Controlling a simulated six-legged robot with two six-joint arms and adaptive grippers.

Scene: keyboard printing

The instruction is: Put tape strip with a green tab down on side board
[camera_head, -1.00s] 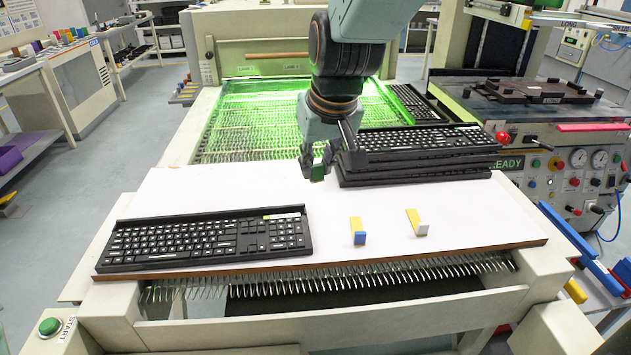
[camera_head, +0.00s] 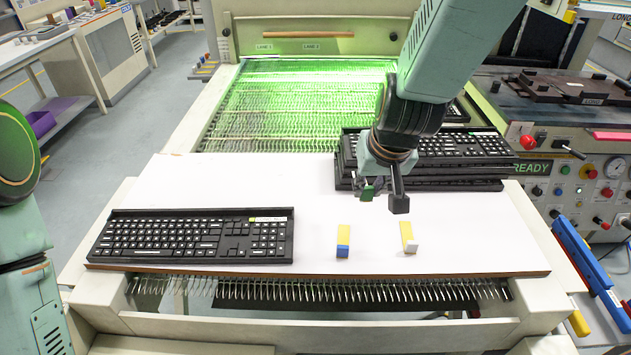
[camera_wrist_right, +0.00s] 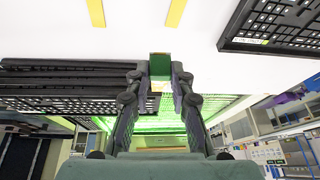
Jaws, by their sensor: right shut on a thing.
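My right gripper (camera_head: 370,186) is shut on a tape strip with a green tab (camera_head: 367,193), above the white side board (camera_head: 235,185) and in front of the keyboard stack. In the right wrist view the green tab (camera_wrist_right: 160,65) sits between the fingertips; most of the yellow strip is hidden. Two other tape strips lie on the board: one with a blue tab (camera_head: 343,241) and one with a whitish tab (camera_head: 408,237), side by side near the front edge. My left gripper is not in view.
A black keyboard (camera_head: 190,238) lies on the board's left part. Stacked keyboards (camera_head: 430,165) stand at the back right. Bare board lies between the keyboard and the stack, and right of the whitish-tab strip. A green-lit conveyor (camera_head: 290,110) is behind.

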